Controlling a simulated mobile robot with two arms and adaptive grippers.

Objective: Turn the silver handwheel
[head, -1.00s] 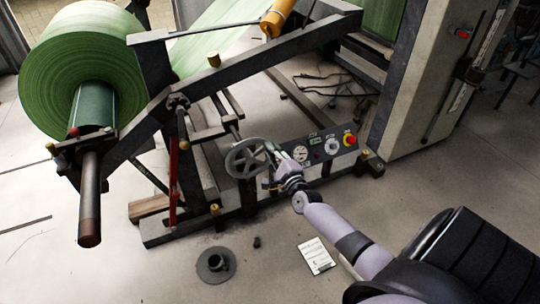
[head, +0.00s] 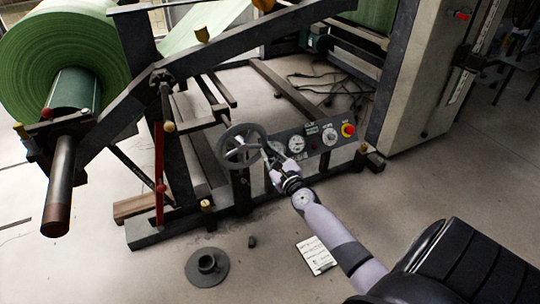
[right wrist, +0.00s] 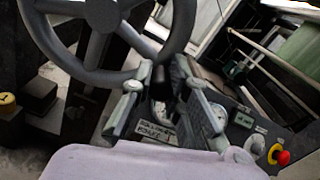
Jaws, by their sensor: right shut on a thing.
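The silver-grey handwheel (head: 242,146) stands upright on the front of the machine frame, left of a small control panel. Its rim, spokes and hub also show large at the top left of the right wrist view (right wrist: 100,18). My right gripper (head: 266,156) is at the lower right part of the rim. The exact contact is partly hidden by the fingers. My left gripper is not in view.
The control panel (head: 312,140) with gauges and a red emergency button (head: 347,130) is just right of the wheel. A green roll (head: 62,62) on a shaft is at the left. A grey flanged part (head: 207,267) and a paper sheet (head: 316,254) lie on the floor in front.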

